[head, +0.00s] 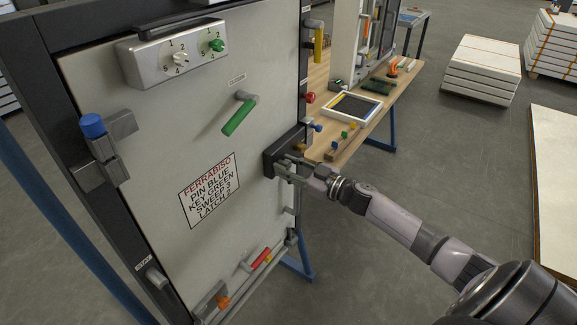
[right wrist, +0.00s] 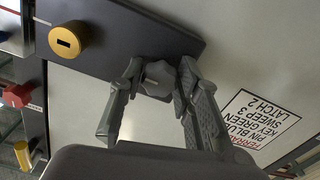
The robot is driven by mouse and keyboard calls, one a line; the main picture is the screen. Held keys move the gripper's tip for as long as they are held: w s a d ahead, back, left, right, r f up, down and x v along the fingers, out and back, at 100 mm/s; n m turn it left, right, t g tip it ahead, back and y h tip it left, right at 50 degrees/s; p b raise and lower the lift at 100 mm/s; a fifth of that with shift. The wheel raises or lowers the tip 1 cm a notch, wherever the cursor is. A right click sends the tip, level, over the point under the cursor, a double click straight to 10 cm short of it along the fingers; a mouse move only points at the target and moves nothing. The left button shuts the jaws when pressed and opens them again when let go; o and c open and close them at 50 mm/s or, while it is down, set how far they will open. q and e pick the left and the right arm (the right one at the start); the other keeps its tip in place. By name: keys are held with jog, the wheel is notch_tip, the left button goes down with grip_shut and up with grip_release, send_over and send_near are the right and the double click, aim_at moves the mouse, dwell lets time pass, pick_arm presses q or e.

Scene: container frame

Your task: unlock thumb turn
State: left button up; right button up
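The thumb turn (right wrist: 158,78) is a grey lobed knob on a dark lock plate (right wrist: 120,40) at the right edge of the pale door panel. My right gripper (right wrist: 158,82) has one finger on each side of the knob, and the knob fills the gap between them. It looks shut on the knob. In the head view my right gripper (head: 290,168) reaches the lock plate (head: 272,162) from the right and hides the knob. A brass key cylinder (right wrist: 68,40) sits on the same plate, left of the fingers in the wrist view. My left gripper is out of view.
The panel (head: 160,130) carries a dial box (head: 172,55), a green handle (head: 240,115), a blue-topped latch (head: 93,126) and a printed sign (head: 210,190). A wooden bench (head: 395,90) with a tray (head: 352,107) stands behind.

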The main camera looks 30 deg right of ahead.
grip_shut()
jog(key=shift+n, duration=0.3)
jog(key=n, duration=0.3)
jog(key=shift+n+b, duration=0.3)
jog(key=shift+b, duration=0.1)
jog(key=n+b, duration=0.1)
jog(key=n, duration=0.2)
jog(key=shift+f+n, duration=0.1)
jog(key=shift+n, duration=0.2)
jog(key=n+b, duration=0.2)
jog(key=n, duration=0.3)
jog(key=shift+n+b, duration=1.2)
jog(key=shift+n, duration=1.3)
